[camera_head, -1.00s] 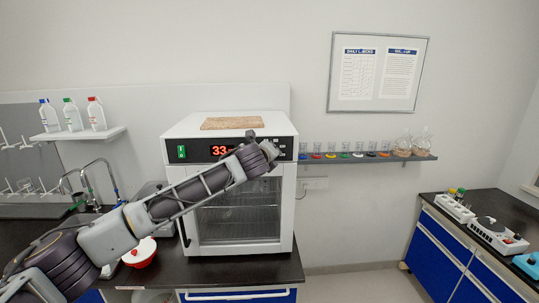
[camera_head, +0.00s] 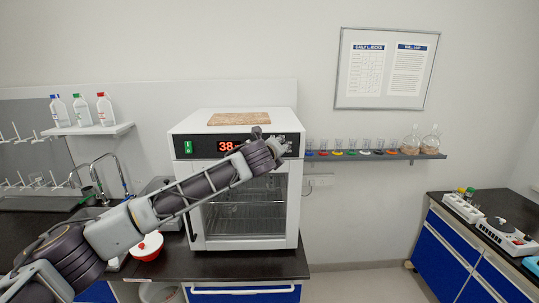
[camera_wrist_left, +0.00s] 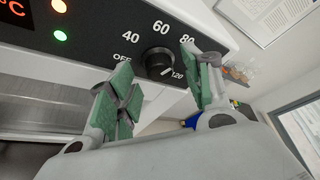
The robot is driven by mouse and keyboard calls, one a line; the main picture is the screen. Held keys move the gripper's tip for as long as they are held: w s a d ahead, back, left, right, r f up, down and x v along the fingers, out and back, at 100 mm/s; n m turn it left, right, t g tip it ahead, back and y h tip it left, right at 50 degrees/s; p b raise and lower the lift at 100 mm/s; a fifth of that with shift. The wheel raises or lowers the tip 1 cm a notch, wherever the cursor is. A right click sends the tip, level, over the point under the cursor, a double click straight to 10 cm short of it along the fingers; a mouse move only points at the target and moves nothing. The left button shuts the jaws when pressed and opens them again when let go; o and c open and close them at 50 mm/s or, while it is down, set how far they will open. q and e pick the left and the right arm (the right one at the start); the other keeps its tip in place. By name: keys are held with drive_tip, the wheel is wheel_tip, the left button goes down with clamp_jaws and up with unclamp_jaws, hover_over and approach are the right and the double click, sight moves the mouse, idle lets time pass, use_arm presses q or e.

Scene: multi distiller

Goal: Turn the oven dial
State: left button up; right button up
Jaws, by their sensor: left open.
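The white oven (camera_head: 292,200) stands on the dark counter, its black panel showing a red number. In the left wrist view its black round dial (camera_wrist_left: 157,58) is ringed by OFF, 40, 60, 80 and 120. A pale mark shows at the dial's lower right, near 120; I cannot tell if it is the pointer. My left gripper (camera_head: 271,139) is at the panel's right end and hides the dial in the head view. Its open fingers (camera_wrist_left: 158,78), with green pads, stand left and right of the dial. Contact cannot be told. My right gripper is out of view.
A brown board (camera_head: 239,118) lies on the oven. A red bowl with a white lid (camera_head: 147,247) stands left of the oven, near my left arm. A wall shelf with glassware (camera_head: 375,155) begins just right of the oven. Floor to the right is clear.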

use_arm(q)
drive_tip(key=v, duration=1.1)
idle(0.3)
drive_tip(key=shift+s+f, duration=0.1)
drive_tip(key=shift+f, duration=0.05)
